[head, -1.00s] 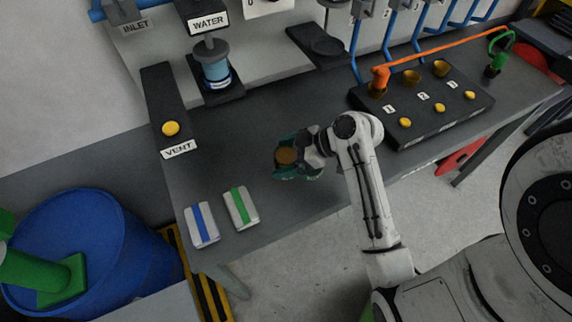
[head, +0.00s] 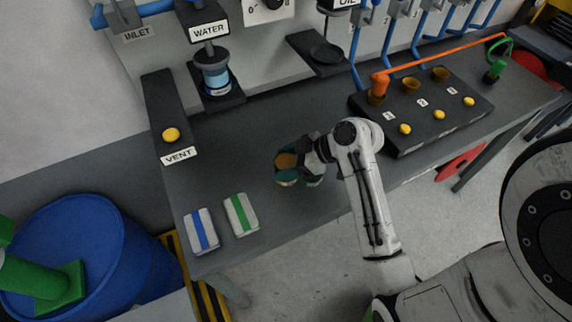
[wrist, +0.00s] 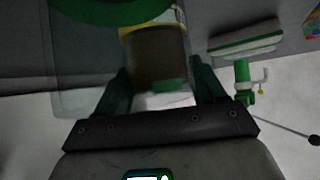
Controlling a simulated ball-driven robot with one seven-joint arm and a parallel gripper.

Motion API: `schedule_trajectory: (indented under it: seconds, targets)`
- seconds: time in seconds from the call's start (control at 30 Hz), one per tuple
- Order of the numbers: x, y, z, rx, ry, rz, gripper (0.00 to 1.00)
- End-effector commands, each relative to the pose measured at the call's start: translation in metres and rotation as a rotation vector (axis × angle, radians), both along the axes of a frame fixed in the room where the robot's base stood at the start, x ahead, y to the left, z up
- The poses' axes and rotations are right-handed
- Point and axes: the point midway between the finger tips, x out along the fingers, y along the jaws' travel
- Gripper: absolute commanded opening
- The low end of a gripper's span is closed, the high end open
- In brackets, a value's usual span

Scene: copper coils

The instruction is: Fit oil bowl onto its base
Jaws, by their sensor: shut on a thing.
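The oil bowl (head: 286,161) shows as a small amber-brown round top in my gripper (head: 299,169), over the middle of the dark bench. In the wrist view the bowl (wrist: 157,58) is a brown, see-through cup with a yellow band, between the two dark green fingers (wrist: 162,88). My gripper is shut on it. The fingers hide part of its sides, and its underside is not clear. The oil base (head: 326,54) is a black round seat on a dark block at the back wall, under the OIL sign. It looks empty, and the bowl is apart from it.
The water unit (head: 215,75) stands on its block left of the oil base. The VENT block (head: 165,105) is at left. A black panel (head: 425,115) with yellow buttons and an orange pipe is at right. Two striped boxes (head: 220,222) lie front left. Bench between is clear.

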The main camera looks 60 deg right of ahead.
Motion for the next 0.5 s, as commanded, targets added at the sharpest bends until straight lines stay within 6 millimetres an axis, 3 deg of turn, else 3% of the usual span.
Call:
schedule_trajectory:
  seconds: [0.27,0.5]
  targets:
    - [0.001,0.000,0.028,-0.005,-0.005,0.003,0.24]
    - [-0.018,0.019,0.060,-0.004,-0.004,0.001,0.24]
